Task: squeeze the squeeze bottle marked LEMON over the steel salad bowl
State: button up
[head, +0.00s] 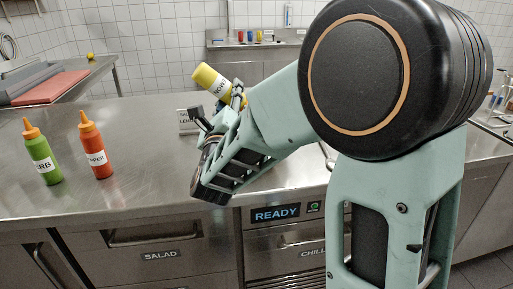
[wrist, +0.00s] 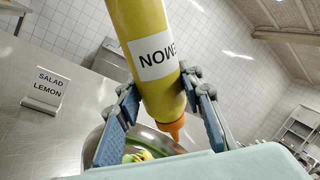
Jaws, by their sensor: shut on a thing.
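The yellow squeeze bottle marked LEMON (wrist: 150,30) is in my gripper (wrist: 168,104); my gripper also shows in the head view (head: 220,108). The fingers are shut on its sides. The bottle is upside down and tilted, its label inverted and its orange nozzle pointing down. In the head view its yellow base (head: 206,76) points up and left. The steel salad bowl (wrist: 94,145) is below the nozzle in the wrist view, with green and yellow contents partly visible. My arm hides the bowl in the head view. I see no stream from the nozzle.
A green bottle (head: 42,158) and a red bottle (head: 97,157) stand upright on the steel counter (head: 130,196) at left. A card reading SALAD LEMON (wrist: 46,88) stands beside the bowl. A display reads READY (head: 276,214). The counter's front left is clear.

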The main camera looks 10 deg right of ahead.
jog(key=shift+r+p, duration=1.45)
jog(key=shift+r, duration=2.6)
